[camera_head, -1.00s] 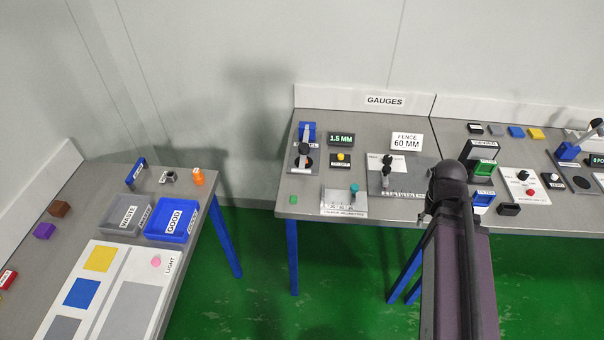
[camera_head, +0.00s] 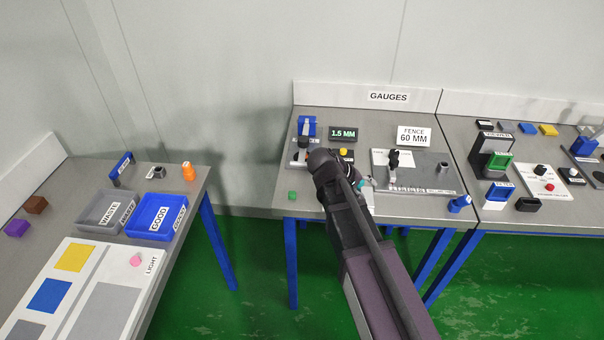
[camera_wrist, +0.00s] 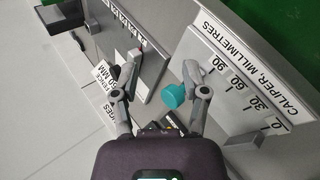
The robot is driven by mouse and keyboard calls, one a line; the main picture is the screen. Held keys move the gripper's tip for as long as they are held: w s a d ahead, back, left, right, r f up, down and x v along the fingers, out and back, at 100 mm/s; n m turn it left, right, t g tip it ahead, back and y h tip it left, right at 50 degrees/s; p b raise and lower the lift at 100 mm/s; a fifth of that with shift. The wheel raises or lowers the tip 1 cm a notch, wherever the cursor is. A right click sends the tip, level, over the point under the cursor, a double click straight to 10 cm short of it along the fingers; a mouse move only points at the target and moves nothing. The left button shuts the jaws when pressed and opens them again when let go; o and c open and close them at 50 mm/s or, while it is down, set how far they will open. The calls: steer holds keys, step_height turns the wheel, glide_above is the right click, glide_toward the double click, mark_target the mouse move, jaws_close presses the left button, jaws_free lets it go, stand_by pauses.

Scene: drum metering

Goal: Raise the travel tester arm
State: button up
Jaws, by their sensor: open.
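A blue stand (camera_head: 307,124) with a lever arm, probably the travel tester, stands at the back left of the gauges bench, beside a display reading 1.5 MM (camera_head: 342,134). No label on it is readable, and my arm hides its lower front. My gripper (camera_wrist: 162,62) is open in the wrist view. A teal knob (camera_wrist: 173,95) of the caliper (camera_wrist: 240,75) shows between its fingers; I cannot tell whether they touch it. The tester is not recognisable in the wrist view.
A yellow button (camera_head: 343,152) sits below the display. The fence plate (camera_head: 425,175) with a black-knobbed lever (camera_head: 393,158) lies to the right, its sign (camera_head: 413,136) behind. Free floor separates this bench from the left one.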

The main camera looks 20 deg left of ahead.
mark_target(300, 165)
steer(key=a+n+t+b, duration=0.1)
steer(key=a+b, duration=0.1)
steer(key=a, duration=0.3)
steer(key=a+f+n+t+h+b, duration=0.1)
steer(key=a+t+b, duration=0.1)
steer(key=a, duration=0.4)
steer(key=s+a+n+t+b, duration=0.1)
steer(key=a+t+b, duration=0.1)
steer(key=a, duration=0.4)
steer(key=shift+f+n, duration=0.25)
steer(key=shift+n, duration=0.05)
steer(key=s+a+n+t+b, duration=0.2)
steer(key=s+a+t+b, duration=0.1)
steer(key=a, duration=0.8)
steer(key=shift+s+r+t+b, duration=0.4)
steer(key=shift+s+r, duration=0.05)
steer(key=shift+s, duration=0.15)
steer(key=shift+w, duration=0.1)
steer(key=b+x, duration=0.2)
steer(key=x, duration=1.1)
steer(key=shift+w+d+f, duration=0.1)
steer(key=shift+w+f, duration=0.05)
steer(key=shift+w, duration=0.15)
jaws_close()
